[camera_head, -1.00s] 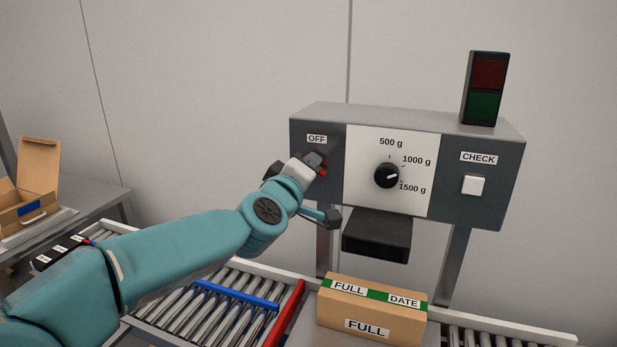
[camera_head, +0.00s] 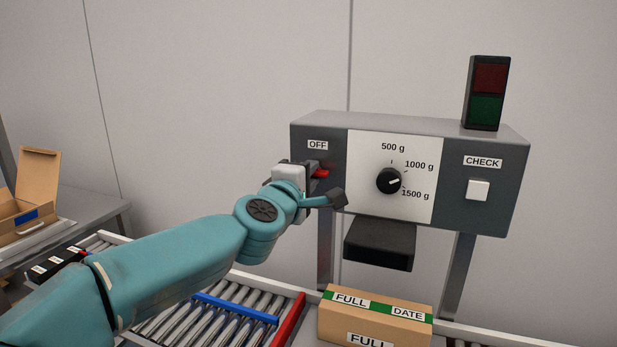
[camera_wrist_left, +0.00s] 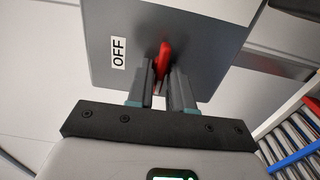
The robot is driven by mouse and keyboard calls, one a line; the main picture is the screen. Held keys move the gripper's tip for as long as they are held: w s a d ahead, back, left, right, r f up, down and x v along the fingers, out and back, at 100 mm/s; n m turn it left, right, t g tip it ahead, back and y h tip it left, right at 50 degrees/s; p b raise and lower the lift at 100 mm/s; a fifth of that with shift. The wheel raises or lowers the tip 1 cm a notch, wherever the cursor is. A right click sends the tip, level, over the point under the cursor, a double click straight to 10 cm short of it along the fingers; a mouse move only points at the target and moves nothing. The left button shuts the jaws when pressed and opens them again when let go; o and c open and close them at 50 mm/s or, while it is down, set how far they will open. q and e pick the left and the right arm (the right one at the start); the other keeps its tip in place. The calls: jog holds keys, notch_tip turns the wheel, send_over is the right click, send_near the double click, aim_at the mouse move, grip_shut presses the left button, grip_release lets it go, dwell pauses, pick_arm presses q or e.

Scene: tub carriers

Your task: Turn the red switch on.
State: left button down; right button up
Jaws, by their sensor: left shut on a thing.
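The red switch (camera_head: 321,173) is a small red lever on the left of the grey control box (camera_head: 505,150), below the "OFF" label (camera_head: 317,146). In the left wrist view the red switch (camera_wrist_left: 164,56) stands up between the fingertips. My left gripper (camera_head: 308,172) is at the panel; in the wrist view the left gripper (camera_wrist_left: 163,88) is shut on the lever, with the lever's tip showing past the fingers. The lever's base is partly hidden. My right gripper is not in view.
A black dial (camera_head: 388,181), a white "CHECK" button (camera_head: 478,190) and an unlit red and green lamp (camera_head: 488,92) are on the box. A black block (camera_head: 380,245) hangs below it. A "FULL" carton (camera_head: 376,318) and roller conveyor (camera_head: 205,315) lie beneath.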

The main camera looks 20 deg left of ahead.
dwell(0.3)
pick_arm(q)
jog(key=c, duration=1.1)
grip_release()
jog(key=s, duration=1.6)
jog(key=shift+s+a, duration=0.15)
jog(key=shift+a, duration=0.15)
